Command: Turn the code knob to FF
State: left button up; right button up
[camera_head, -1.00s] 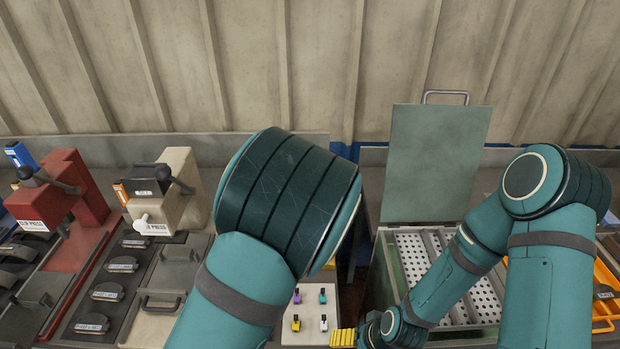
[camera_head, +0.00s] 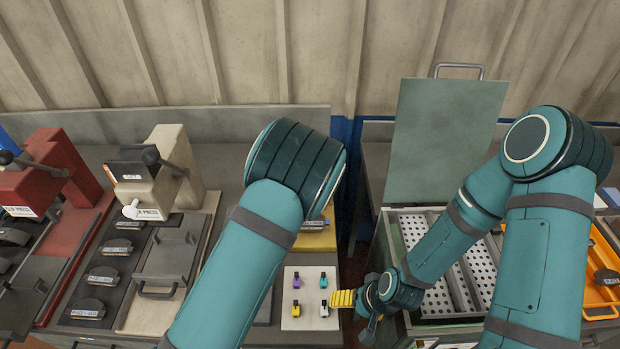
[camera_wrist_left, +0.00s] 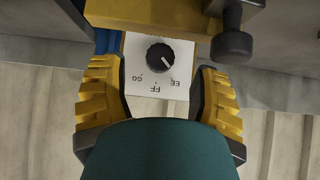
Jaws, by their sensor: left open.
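In the left wrist view, the black code knob (camera_wrist_left: 159,57) sits on a white panel (camera_wrist_left: 138,86). Its white pointer line points toward the lower right, on the EE side. The labels GG, FF and EE appear upside down below it, with FF in the middle. My left gripper (camera_wrist_left: 155,66) is open, its yellow ribbed fingers apart on either side of the panel, with nothing between them gripped. In the head view my left arm hides that gripper and the knob. My right gripper (camera_head: 356,311) is beside the white board; its jaw opening is unclear.
A yellow block (camera_wrist_left: 170,18) and a dark handle (camera_wrist_left: 231,46) are close to the knob. A white board (camera_head: 310,284) holds several small coloured pieces. A beige press (camera_head: 160,180) and a red press (camera_head: 45,175) stand left. An open-lidded bin (camera_head: 446,135) stands right.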

pick_arm(q)
jog(key=shift+x, duration=1.8)
grip_shut()
